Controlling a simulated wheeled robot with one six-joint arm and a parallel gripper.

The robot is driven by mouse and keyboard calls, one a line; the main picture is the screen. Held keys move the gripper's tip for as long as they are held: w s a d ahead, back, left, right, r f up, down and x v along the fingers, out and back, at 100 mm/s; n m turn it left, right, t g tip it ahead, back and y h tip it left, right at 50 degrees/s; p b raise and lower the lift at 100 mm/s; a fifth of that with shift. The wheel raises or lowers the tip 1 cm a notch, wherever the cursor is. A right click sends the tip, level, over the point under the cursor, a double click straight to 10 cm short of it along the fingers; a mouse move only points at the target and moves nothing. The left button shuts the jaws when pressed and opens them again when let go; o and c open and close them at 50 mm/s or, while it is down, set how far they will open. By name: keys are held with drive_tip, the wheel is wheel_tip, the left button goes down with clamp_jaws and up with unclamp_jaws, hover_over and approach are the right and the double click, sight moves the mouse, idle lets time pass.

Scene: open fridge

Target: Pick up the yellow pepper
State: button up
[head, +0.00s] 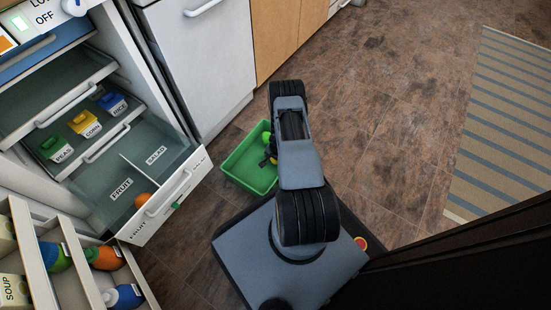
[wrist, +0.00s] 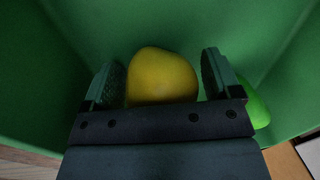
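The yellow pepper (wrist: 162,75) lies in the green crate, between the two fingers of my gripper (wrist: 162,80) in the wrist view. In the head view my gripper (head: 270,155) is down inside the green crate (head: 240,176). The pepper is largely hidden there by my arm.
A light green item (wrist: 258,108) lies in the crate right of my gripper; it also shows in the head view (head: 266,138). The open fridge drawer (head: 190,172) with an orange fruit (head: 142,200) stands left of the crate.

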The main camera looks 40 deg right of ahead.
drive_tip(key=c, duration=0.8)
drive_tip(key=shift+r, duration=0.1)
drive_tip(key=shift+c, duration=0.2)
